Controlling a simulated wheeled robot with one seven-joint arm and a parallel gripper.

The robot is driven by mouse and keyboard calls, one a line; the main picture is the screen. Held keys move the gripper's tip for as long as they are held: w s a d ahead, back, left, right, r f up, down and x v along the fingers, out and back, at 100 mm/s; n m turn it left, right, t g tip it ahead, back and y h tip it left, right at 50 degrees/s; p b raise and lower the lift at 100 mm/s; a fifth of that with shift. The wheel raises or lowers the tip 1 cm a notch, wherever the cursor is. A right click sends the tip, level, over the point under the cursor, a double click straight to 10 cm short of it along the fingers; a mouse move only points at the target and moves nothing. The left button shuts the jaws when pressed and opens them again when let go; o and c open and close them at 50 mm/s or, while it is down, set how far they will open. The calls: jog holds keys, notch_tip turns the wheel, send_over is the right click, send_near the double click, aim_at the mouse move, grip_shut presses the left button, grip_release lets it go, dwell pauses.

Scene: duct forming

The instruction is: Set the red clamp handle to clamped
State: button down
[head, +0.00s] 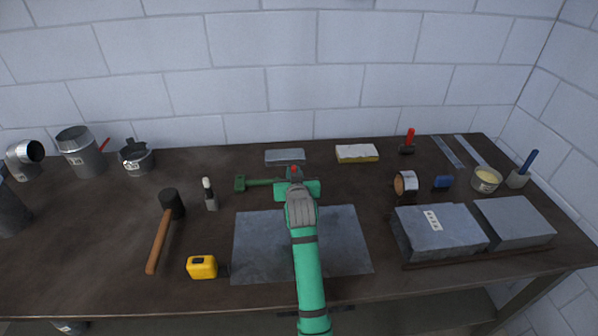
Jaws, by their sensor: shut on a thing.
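A small red tip, which I take for the red clamp handle (294,168), shows at the far end of my gripper (295,180). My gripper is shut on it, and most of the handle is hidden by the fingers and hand. A green tool (262,183) with a block at its left end runs in from the left and passes behind my gripper. The clamp's base and its exact angle cannot be made out.
A grey sheet (255,245) lies under my arm. A mallet (160,232), a yellow tape measure (202,267) and a small bottle (210,194) are left. A red-handled tool (409,140), a sponge (357,153) and grey blocks (437,232) are right.

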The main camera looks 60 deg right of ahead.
jog(key=shift+s+f, duration=0.15)
jog(key=c, duration=1.7)
grip_release()
jog(key=shift+a, duration=0.15)
jog(key=v, duration=1)
jog(key=shift+s+a, duration=0.15)
jog(key=shift+a, duration=0.05)
